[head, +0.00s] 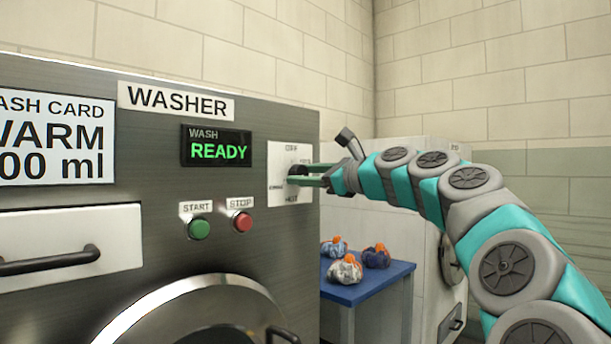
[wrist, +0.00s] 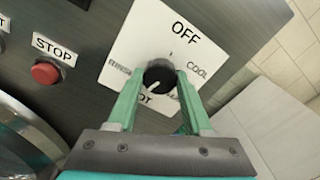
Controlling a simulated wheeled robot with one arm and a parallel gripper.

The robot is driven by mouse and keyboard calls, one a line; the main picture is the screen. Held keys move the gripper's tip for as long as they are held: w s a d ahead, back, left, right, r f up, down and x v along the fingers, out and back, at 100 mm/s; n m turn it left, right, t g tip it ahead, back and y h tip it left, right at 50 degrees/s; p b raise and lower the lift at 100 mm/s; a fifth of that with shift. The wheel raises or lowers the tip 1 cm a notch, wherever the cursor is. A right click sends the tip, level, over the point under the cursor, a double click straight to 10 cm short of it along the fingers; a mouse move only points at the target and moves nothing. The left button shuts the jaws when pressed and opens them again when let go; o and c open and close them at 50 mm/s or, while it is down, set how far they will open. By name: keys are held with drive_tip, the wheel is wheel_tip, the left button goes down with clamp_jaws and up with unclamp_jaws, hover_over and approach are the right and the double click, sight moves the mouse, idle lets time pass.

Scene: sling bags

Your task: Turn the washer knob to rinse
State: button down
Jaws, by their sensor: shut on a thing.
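The black washer knob (wrist: 160,74) sits on a white dial plate (wrist: 140,42), which also shows in the head view (head: 279,160). In the wrist view OFF is at the top, COOL at the right, RINSE at the left and HOT below; another label at the lower right is mostly hidden by a finger. My gripper (wrist: 159,80) is shut on the knob, one green finger on each side. In the head view my gripper (head: 296,175) reaches the dial from the right.
The washer display (head: 216,146) reads WASH READY. The green START button (head: 199,229) and red STOP button (head: 242,222) are left of and below the dial. A blue table (head: 385,279) with several small bags stands to the right of the washer. A white machine (head: 390,150) is behind my arm.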

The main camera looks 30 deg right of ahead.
drive_tip(key=shift+f+m, duration=0.15)
drive_tip(key=shift+m, duration=4.05)
drive_tip(key=shift+c, duration=1.5)
unclamp_jaws()
drive_tip(key=shift+s, duration=0.1)
drive_tip(key=v, duration=0.7)
drive_tip(key=shift+s, duration=0.3)
